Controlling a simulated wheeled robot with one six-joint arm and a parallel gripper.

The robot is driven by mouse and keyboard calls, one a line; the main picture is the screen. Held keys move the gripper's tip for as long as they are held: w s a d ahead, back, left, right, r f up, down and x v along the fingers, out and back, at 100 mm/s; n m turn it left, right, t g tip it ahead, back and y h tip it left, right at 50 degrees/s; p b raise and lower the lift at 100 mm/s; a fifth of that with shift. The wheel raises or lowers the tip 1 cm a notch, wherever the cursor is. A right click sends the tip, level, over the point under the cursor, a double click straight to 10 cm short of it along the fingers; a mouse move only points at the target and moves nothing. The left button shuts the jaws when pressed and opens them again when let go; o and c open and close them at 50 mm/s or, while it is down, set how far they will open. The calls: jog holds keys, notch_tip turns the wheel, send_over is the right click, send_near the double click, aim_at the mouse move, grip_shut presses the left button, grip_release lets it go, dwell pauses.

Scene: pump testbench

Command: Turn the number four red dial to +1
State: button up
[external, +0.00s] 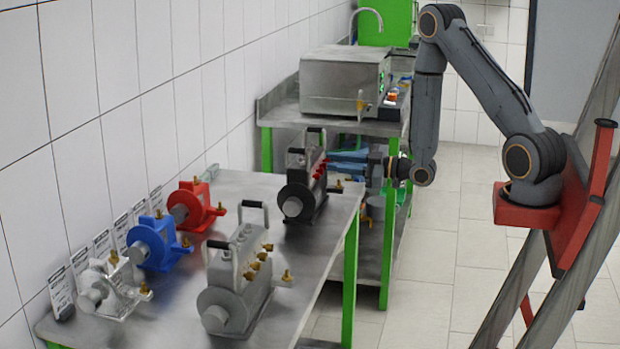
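The dark pump (302,190) stands on the far right part of the steel table, with a row of small red dials (320,168) along its right side. The dials are small and their numbers and marks cannot be read, so I cannot tell which is number four or its setting. My gripper (335,162), with blue fingers, points left at the dial row from the right. Its fingertips are close to the dials; I cannot tell whether they touch one. The finger gap is too small to judge.
A grey pump (238,285) with brass fittings stands in front on the steel table (315,262). Red (192,208), blue (152,245) and silver (110,287) pumps line the wall side. A metal box (340,85) sits on the bench behind. The floor at right is clear.

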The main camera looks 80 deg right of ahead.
grip_shut()
jog(key=shift+m+p, duration=0.75)
jog(key=shift+m, duration=3.65)
grip_release()
